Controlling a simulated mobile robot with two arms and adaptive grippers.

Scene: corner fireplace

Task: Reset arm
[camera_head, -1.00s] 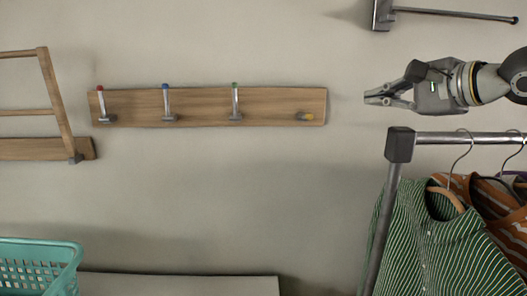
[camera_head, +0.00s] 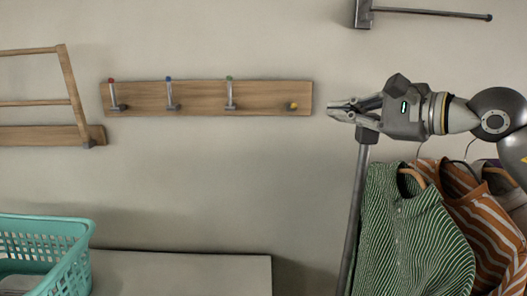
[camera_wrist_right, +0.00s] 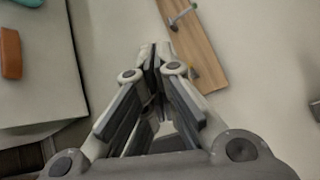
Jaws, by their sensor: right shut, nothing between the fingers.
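My right gripper (camera_head: 338,111) is at the right of the head view, shut and empty. Its fingers point left, toward the yellow-tipped end of the wooden hook rail (camera_head: 200,98). In the head view it covers the top corner of the clothes rack. In the right wrist view the gripper's fingertips (camera_wrist_right: 157,62) meet, and the hook rail (camera_wrist_right: 196,42) lies beyond them to the right. My left gripper is not in view.
Striped shirts, one green (camera_head: 412,230) and one orange (camera_head: 470,210), hang on the rack (camera_head: 356,215) below my right arm. A metal wall bar (camera_head: 430,13) is above. Bare wall lies below the hook rail.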

